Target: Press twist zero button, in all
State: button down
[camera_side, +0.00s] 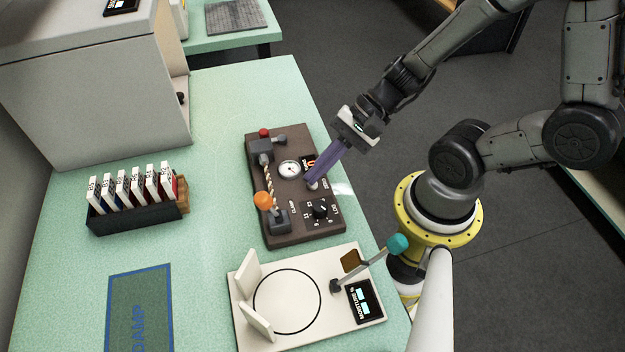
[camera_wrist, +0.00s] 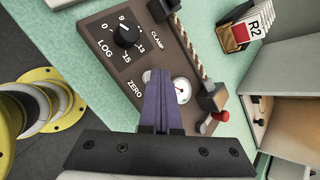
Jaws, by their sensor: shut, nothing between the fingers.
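The twist tester (camera_side: 300,233) is a dark brown panel with a twisted cord (camera_side: 266,174) held along its left side, a round dial gauge (camera_side: 289,169) and a small display with an orange digit (camera_side: 308,163). My gripper (camera_side: 312,181) is shut and empty, its purple fingers slanting down to a small pale button on the panel's right side. The tips appear at or touching that button; the exact contact is hidden. In the wrist view the shut fingers (camera_wrist: 158,74) point at the panel beside the printed word ZERO (camera_wrist: 135,90), and cover the button.
A white moisture plate (camera_side: 247,325) with a teal-knobbed lever (camera_side: 397,244) lies in front. A card rack (camera_side: 135,220) and blue-bordered mat (camera_side: 140,310) are left.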

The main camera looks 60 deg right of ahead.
jog(key=shift+r, duration=0.8)
jog(key=shift+r, duration=0.1)
jog(key=shift+r, duration=2.4)
